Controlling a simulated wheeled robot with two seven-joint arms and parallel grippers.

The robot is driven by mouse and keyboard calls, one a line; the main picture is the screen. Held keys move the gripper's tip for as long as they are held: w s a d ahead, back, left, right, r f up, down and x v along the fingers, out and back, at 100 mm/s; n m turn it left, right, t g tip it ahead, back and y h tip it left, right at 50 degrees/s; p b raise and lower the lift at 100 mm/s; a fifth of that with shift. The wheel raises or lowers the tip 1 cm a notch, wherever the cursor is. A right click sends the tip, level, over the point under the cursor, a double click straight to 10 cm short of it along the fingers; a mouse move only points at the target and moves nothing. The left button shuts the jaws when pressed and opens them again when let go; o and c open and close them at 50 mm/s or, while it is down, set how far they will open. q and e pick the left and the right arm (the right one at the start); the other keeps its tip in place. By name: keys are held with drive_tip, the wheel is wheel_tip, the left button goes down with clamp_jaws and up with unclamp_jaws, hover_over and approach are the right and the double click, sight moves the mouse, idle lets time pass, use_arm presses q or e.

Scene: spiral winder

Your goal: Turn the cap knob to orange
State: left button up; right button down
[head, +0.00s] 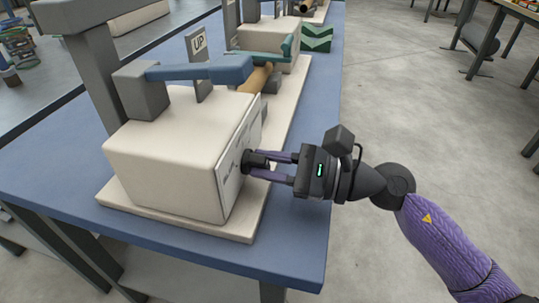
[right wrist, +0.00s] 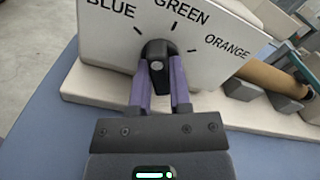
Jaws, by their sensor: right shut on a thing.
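The black cap knob (head: 248,160) sits on the right side face of a cream box (head: 165,155). The knob's upper end appears to point up between the BLUE and GREEN ticks; the exact setting is hard to tell. My right gripper (head: 265,166) is shut on the knob, one purple finger on each side; it also shows in the right wrist view (right wrist: 160,82). My left gripper is not in view.
The box stands on a cream base plate (head: 242,228) on a blue table (head: 295,240). A blue lever (head: 200,71), a tan roller (head: 256,79) and an UP sign (head: 198,45) are behind the knob. Free floor (head: 415,115) lies to the right.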

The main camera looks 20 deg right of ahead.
drive_tip(key=shift+r+m+p, duration=0.15)
drive_tip(key=shift+m+p, duration=0.4)
drive_tip(key=shift+m, duration=0.45)
drive_tip(key=m+p, duration=0.2)
drive_tip(key=shift+m, duration=0.4)
drive_tip(key=m+p, duration=0.3)
drive_tip(key=m, duration=0.2)
drive_tip(key=shift+p, duration=0.35)
drive_tip(key=m+p, duration=0.2)
drive_tip(key=m, duration=0.1)
drive_tip(key=m+p, duration=0.2)
drive_tip(key=m, duration=0.1)
drive_tip(key=shift+m, duration=0.4)
drive_tip(key=shift+m+p, duration=0.4)
drive_tip(key=shift+m, duration=0.2)
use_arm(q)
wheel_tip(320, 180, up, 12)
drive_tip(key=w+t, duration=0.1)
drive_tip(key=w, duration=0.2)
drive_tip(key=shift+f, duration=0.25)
use_arm(e)
drive_tip(key=shift+f, duration=0.2)
